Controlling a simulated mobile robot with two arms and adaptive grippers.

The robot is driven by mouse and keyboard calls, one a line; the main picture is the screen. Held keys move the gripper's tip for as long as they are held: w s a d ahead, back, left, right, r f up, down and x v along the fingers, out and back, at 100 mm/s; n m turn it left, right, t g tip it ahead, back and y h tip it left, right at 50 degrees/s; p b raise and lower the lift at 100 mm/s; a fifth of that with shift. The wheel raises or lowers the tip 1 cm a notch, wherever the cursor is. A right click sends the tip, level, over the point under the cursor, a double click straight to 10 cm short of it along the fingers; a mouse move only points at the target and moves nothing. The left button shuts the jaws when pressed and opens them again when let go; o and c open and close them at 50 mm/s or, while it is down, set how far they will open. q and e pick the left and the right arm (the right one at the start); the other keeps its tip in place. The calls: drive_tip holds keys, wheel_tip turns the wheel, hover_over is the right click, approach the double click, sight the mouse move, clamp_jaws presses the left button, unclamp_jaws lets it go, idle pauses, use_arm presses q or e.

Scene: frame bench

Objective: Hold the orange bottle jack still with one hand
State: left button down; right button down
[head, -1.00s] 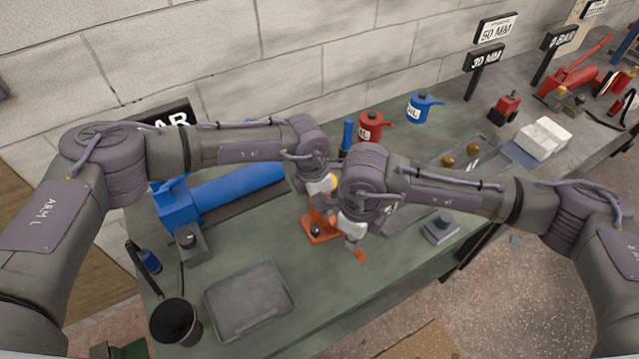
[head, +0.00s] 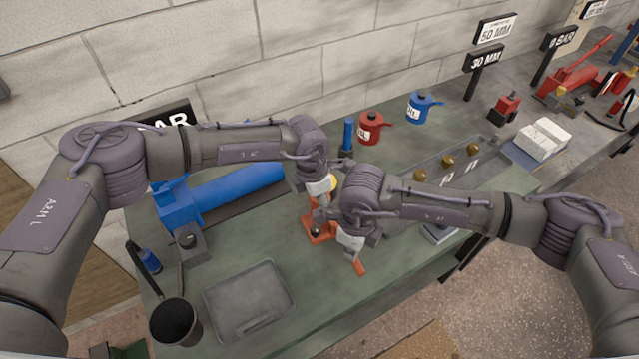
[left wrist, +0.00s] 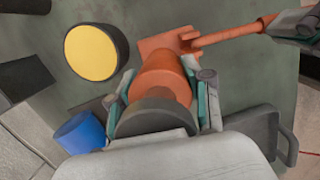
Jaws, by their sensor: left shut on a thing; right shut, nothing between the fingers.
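The orange bottle jack (head: 318,228) stands on the green bench top, partly hidden by my grippers in the head view. My left gripper (head: 322,198) is shut around its upper body. The left wrist view shows the jack's orange cylinder (left wrist: 163,75) between the fingers, with a dark round top nearest the camera. An orange lever (left wrist: 232,33) sticks out from the base side. My right gripper (head: 352,252) is at the lever's outer end, its fingers shut with nothing gripped between them. It also shows in the left wrist view (left wrist: 292,24).
A blue cylinder (head: 235,186) lies behind left of the jack. A grey tray (head: 250,318) and a black cup (head: 175,322) stand at the front left. Red (head: 371,126) and blue (head: 420,106) pots stand at the back. Bench is clear between tray and jack.

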drive_tip(key=shift+r, duration=2.2)
idle(0.4)
idle(0.6)
